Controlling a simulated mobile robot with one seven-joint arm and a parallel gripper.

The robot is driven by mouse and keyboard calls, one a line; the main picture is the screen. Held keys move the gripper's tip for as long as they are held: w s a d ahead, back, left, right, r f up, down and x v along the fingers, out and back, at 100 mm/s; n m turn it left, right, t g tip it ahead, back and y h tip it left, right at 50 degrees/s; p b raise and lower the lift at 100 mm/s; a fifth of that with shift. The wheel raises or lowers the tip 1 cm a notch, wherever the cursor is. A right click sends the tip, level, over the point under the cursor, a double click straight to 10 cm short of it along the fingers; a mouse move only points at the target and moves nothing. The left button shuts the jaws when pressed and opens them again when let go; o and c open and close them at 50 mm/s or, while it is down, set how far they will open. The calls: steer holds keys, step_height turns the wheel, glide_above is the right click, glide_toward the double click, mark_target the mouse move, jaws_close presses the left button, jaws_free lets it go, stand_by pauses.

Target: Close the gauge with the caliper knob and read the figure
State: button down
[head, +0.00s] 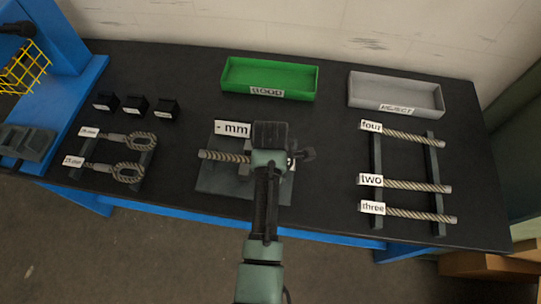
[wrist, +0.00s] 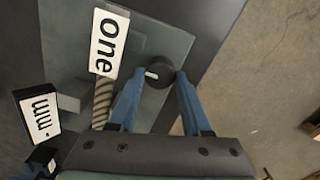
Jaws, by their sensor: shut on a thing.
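In the wrist view, the round black caliper knob (wrist: 158,72) with a white mark sits between the fingertips of my gripper (wrist: 159,75), which is shut on it. The white mark points left. The gauge has a dark grey-green base plate (head: 216,184). Its display (head: 233,129) reads "- mm", with no figure; it also shows in the wrist view (wrist: 40,115). A rope piece (head: 222,156) lies in the gauge, and it carries a tag "one" (wrist: 108,42). In the head view my arm hides the knob and most of the jaws.
A rack at right holds rope pieces tagged four (head: 412,138), two (head: 415,186) and three (head: 420,215). Behind stand a green GOOD tray (head: 302,84) and a grey REJECT tray (head: 430,94). At left are two looped ropes (head: 130,170) and three black blocks (head: 136,106).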

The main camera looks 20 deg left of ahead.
steer(key=shift+r+m+p, duration=0.1)
steer(key=shift+m+p, duration=0.6)
steer(key=shift+m, duration=0.4)
steer(key=m+p, duration=0.1)
steer(key=m, duration=0.2)
steer(key=m+p, duration=0.2)
steer(key=m, duration=0.4)
steer(key=shift+w+m, duration=0.1)
steer(key=shift+m, duration=0.3)
steer(key=m+p, duration=0.1)
steer(key=m, duration=0.5)
steer(key=m+p, duration=0.1)
steer(key=m, duration=0.4)
steer(key=shift+m, duration=0.4)
steer(key=shift+w+d, duration=0.1)
steer(key=shift+c, duration=1.8)
jaws_free()
